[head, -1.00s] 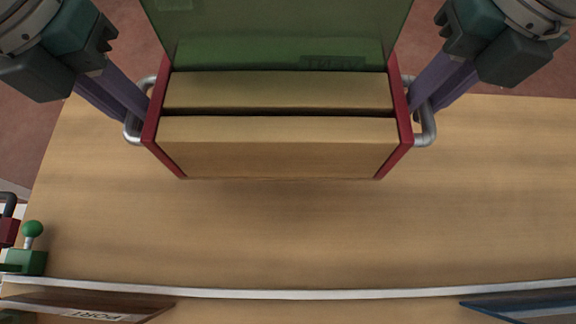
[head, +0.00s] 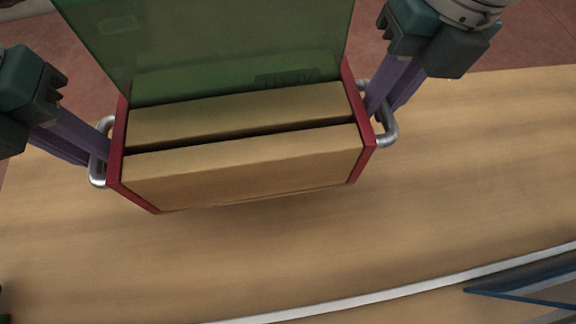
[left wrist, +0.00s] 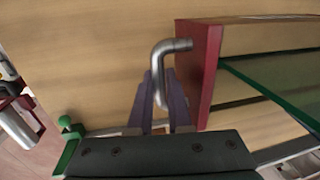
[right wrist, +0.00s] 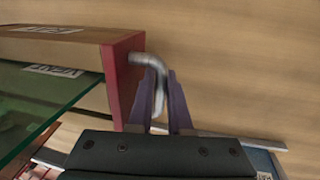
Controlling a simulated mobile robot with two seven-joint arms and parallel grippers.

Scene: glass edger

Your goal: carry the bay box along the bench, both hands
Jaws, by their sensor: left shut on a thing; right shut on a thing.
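The bay box (head: 245,172) is a wooden box with red end panels and a bent metal handle at each end. A green glass pane (head: 215,45) with a label stands at its far side. My left gripper (head: 97,152) is shut on the left handle (left wrist: 158,62), with its purple fingers on either side of the bar. My right gripper (head: 376,108) is shut on the right handle (right wrist: 151,66) in the same way. The box is over the wooden bench (head: 450,150). I cannot tell whether its underside touches the bench.
A pale strip (head: 380,298) runs along the bench's lower side in the head view, with a blue-edged panel (head: 530,292) beyond it. A green-knobbed fitting (left wrist: 68,128) shows in the left wrist view. The bench right of the box is clear.

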